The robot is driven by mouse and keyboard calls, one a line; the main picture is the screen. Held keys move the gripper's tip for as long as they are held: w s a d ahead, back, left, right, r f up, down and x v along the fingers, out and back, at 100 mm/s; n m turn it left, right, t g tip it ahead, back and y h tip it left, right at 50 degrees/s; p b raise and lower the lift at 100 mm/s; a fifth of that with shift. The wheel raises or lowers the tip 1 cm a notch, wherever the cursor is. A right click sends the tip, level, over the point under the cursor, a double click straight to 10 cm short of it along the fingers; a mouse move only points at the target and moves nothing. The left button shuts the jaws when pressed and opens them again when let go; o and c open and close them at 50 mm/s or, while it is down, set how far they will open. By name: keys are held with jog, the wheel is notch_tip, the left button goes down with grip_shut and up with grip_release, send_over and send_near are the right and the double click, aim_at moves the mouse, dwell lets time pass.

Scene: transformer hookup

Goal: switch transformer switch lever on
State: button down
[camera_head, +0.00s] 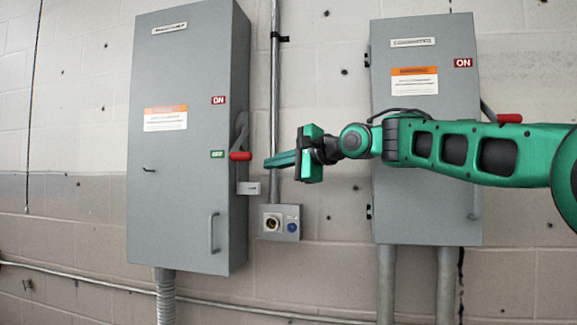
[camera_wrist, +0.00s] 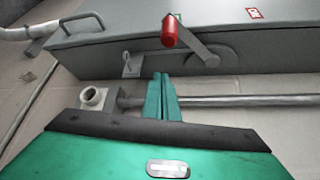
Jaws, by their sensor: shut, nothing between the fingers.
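The left grey cabinet (camera_head: 185,235) carries a switch lever (camera_head: 241,132) on its right side. The lever's red handle (camera_head: 240,156) is down, level with the green OFF label (camera_head: 217,154) and below the red ON label (camera_head: 218,100). My gripper (camera_head: 268,162) points left, just right of the red handle and slightly lower, apart from it. In the wrist view my gripper's fingers (camera_wrist: 161,90) are together and empty. The red handle (camera_wrist: 169,31) and its grey lever arm (camera_wrist: 196,47) are beyond the fingertips there.
A second grey cabinet (camera_head: 425,215) stands at right behind my arm, with its own red handle (camera_head: 509,118). A small socket box (camera_head: 281,222) is on the wall below my gripper. A vertical conduit (camera_head: 274,80) runs beside the left cabinet. A small bracket (camera_head: 249,188) sits below the handle.

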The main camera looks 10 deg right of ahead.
jog(key=a, duration=0.1)
jog(key=s+a, duration=0.1)
jog(key=a, duration=0.1)
jog(key=shift+s+a+r, duration=0.25)
jog(key=shift+s+r, duration=0.1)
jog(key=shift+r, duration=0.05)
